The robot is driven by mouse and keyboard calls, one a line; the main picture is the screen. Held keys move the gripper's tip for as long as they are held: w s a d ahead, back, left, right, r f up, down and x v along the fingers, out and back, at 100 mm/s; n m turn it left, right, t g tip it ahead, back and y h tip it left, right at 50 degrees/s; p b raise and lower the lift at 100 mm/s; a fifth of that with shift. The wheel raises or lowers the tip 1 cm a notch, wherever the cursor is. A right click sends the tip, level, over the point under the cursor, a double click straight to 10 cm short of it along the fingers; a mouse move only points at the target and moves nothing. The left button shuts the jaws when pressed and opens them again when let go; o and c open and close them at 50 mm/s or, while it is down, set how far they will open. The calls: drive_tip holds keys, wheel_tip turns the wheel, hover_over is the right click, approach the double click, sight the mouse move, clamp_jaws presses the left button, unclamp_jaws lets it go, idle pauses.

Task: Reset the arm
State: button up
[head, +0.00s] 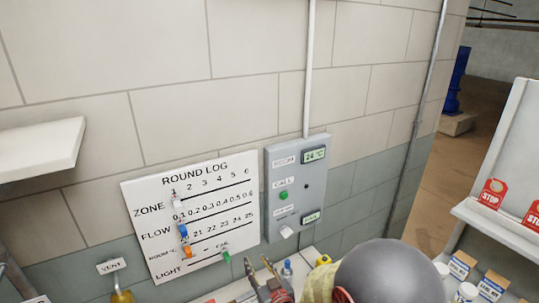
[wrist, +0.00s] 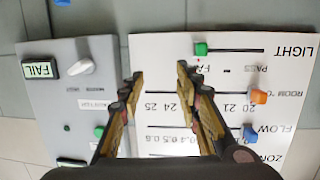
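My gripper (head: 258,266) is at the bottom of the head view, in front of the wall near the lower right corner of the ROUND LOG board (head: 205,181). In the wrist view my gripper (wrist: 160,73) has its two fingers well apart, with nothing between them. The upside-down board (wrist: 225,115) and the grey wall box (wrist: 90,90) lie beyond the fingers. The fingers hide parts of both.
The board carries a green marker (wrist: 200,49) by FAIL, an orange marker (wrist: 259,97) and a blue marker (wrist: 250,134). The box has a white knob (wrist: 82,66) and a FAIL display (wrist: 40,68). A shelf (head: 40,145) juts out left; red STOP tags (head: 491,194) stand right.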

drive_tip(key=s+d+r+m+g+h, duration=0.1)
drive_tip(key=s+d+r+g+h, duration=0.1)
drive_tip(key=s+d+r, duration=0.35)
drive_tip(key=s+d+r+m+g+h, duration=0.2)
drive_tip(key=d+r+h, duration=0.1)
drive_tip(key=d+r, duration=0.5)
drive_tip(key=s+d+r+g, duration=0.1)
drive_tip(key=s+d, duration=0.2)
drive_tip(key=s, duration=0.4)
drive_tip(key=s+d+r+m+g+h, duration=0.1)
drive_tip(key=s+d+g, duration=0.1)
drive_tip(key=s, duration=0.6)
drive_tip(key=s+d+r+m+g+b, duration=0.1)
drive_tip(key=s+d, duration=0.3)
drive_tip(key=s, duration=0.4)
drive_tip(key=shift+s+d+g, duration=0.25)
drive_tip(key=shift+d+g, duration=0.05)
drive_tip(key=shift+g, duration=0.1)
drive_tip(key=shift+c, duration=0.4)
idle(0.8)
